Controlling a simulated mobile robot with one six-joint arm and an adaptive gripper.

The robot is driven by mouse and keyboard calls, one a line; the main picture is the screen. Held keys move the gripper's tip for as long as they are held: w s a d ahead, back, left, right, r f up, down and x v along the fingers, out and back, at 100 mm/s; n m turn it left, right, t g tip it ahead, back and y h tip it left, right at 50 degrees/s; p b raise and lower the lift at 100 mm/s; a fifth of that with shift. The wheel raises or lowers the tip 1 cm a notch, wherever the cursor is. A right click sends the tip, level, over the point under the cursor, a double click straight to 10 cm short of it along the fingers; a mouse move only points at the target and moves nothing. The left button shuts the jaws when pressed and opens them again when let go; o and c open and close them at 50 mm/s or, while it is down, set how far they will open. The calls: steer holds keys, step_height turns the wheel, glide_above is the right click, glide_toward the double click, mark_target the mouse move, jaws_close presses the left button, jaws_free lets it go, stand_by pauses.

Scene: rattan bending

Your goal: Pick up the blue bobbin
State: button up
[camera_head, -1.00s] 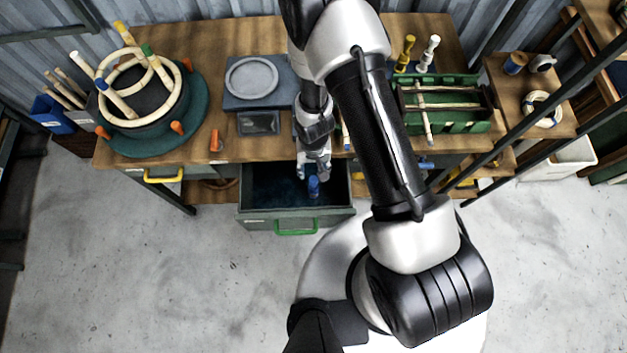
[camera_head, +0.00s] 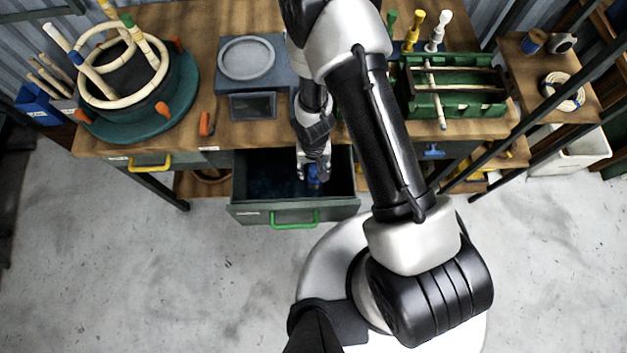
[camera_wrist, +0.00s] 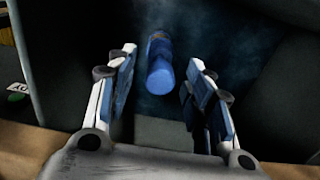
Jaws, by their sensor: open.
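In the head view the blue bobbin (camera_head: 313,178) is partly covered by my gripper. My gripper (camera_wrist: 158,72) is open, with one finger on each side of the bobbin and gaps to both. In the head view my gripper (camera_head: 314,172) reaches down into the drawer (camera_head: 270,217). I cannot tell how far the fingertips reach down along the bobbin.
The drawer's walls stand close around my gripper. A green handle (camera_head: 295,220) is on its front. On the workbench (camera_head: 190,80) are a round teal jig (camera_head: 185,100) with rattan rings, a grey plate (camera_head: 246,58) and a green rack (camera_head: 455,100).

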steer(key=shift+f, duration=0.55)
steer(key=shift+r, duration=0.1)
steer(key=shift+c, duration=0.4)
jaws_close()
